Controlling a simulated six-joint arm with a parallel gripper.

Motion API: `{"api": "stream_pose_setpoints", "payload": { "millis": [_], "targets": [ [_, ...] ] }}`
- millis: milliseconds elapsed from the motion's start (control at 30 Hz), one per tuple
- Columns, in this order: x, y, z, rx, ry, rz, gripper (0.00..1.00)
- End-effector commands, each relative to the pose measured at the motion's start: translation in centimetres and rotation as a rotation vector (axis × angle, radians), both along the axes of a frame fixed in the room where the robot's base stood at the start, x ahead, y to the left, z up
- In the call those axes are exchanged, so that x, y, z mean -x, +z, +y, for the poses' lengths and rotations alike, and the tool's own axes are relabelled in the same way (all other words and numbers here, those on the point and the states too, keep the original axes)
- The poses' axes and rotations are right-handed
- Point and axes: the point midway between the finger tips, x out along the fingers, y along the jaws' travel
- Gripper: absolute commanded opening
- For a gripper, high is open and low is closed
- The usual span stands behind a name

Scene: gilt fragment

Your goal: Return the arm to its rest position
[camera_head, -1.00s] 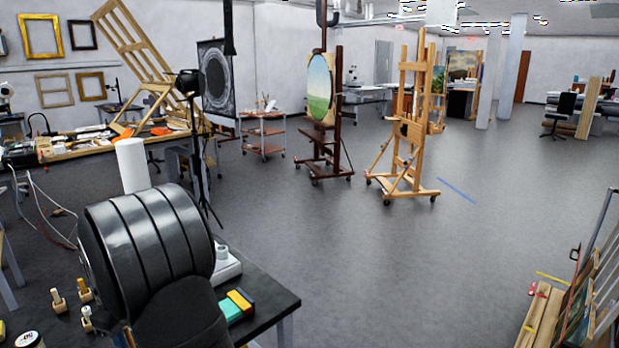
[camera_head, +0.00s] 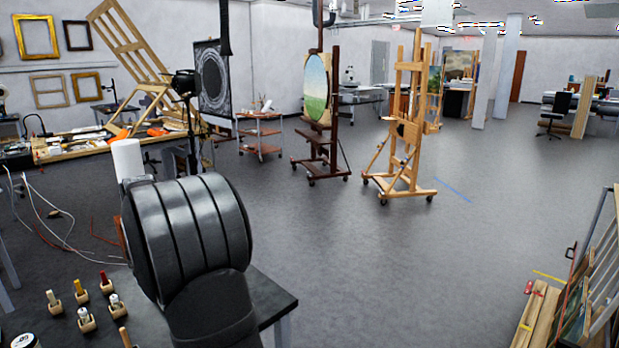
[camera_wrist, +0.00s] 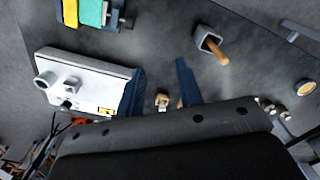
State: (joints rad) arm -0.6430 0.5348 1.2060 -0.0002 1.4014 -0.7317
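My arm shows in the head view as a large dark ribbed link above the near black table (camera_head: 270,296). My gripper is out of sight there, hidden or outside the picture. In the wrist view my gripper (camera_wrist: 160,88) has its two dark blue fingers apart, with a clear gap between them. Nothing is held. A small wooden holder (camera_wrist: 162,101) shows through the gap, on the table beyond the fingers and apart from them.
A white device (camera_wrist: 88,82), yellow and teal blocks (camera_wrist: 90,12) and a holder with a wooden handle (camera_wrist: 210,42) are around the gripper. Several small holders (camera_head: 86,320) stand left of my arm. Easels (camera_head: 405,130) stand farther back. Open floor (camera_head: 400,260) lies right of the table.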

Motion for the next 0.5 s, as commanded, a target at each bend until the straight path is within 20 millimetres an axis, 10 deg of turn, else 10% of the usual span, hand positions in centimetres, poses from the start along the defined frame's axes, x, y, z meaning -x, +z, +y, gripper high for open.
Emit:
{"api": "stream_pose_setpoints", "payload": {
  "millis": [500],
  "targets": [
    [-7.1,0.4,-7.7,-0.001,-0.004,-0.001,0.33]
  ]
}}
